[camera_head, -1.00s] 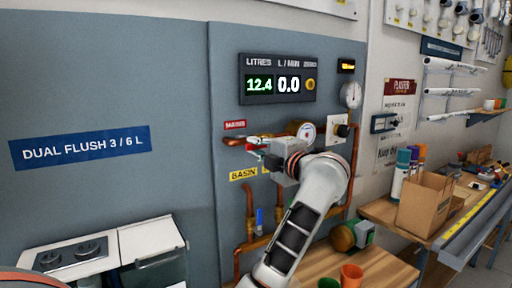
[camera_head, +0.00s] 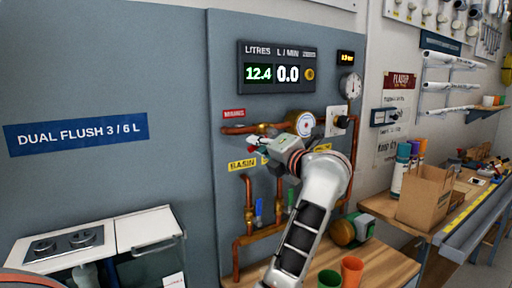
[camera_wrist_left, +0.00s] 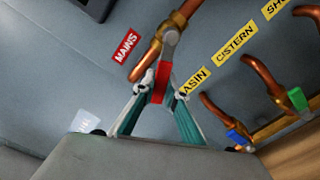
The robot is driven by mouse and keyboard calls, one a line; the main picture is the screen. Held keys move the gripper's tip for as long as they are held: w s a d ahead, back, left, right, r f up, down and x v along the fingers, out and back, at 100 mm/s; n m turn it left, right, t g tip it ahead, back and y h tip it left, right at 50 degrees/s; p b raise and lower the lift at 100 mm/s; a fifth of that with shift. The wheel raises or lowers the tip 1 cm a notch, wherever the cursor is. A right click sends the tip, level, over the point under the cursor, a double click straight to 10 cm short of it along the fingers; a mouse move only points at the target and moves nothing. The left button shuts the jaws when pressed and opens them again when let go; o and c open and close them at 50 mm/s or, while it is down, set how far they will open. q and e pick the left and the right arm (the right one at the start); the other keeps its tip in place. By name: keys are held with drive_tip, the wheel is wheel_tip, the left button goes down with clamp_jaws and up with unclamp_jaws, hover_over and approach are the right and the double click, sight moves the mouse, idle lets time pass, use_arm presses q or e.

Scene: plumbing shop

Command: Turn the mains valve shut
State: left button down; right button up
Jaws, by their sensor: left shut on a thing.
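The mains valve is on the copper pipe beside the red MAINS label (camera_head: 234,114) on the grey panel. In the left wrist view its metal lever (camera_wrist_left: 168,42) leaves the brass body and slants away from the pipe, ending in a red grip (camera_wrist_left: 161,82). My left gripper (camera_head: 256,147) is at this lever, and in the left wrist view its fingers (camera_wrist_left: 165,84) are closed around the red grip. In the head view the gripper partly hides the valve. My right gripper is not in view.
The display (camera_head: 277,68) reads 12.4 litres and 0.0 L/min. Branch pipes with a blue handle (camera_wrist_left: 238,137) and a green handle (camera_wrist_left: 298,99) run below. A wooden bench with cups (camera_head: 351,270) stands under the panel.

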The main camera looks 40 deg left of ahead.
use_arm(q)
drive_tip(key=shift+w+d+f+n+b, duration=0.1)
drive_tip(key=shift+w+f+n+b, duration=0.15)
drive_tip(key=shift+f+n+b, duration=0.4)
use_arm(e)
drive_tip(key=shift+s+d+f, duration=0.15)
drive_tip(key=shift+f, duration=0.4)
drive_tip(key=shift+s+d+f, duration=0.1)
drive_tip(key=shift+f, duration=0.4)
use_arm(q)
drive_tip(key=shift+r, duration=0.15)
drive_tip(key=c, duration=2)
unclamp_jaws()
drive_tip(key=shift+r, duration=0.1)
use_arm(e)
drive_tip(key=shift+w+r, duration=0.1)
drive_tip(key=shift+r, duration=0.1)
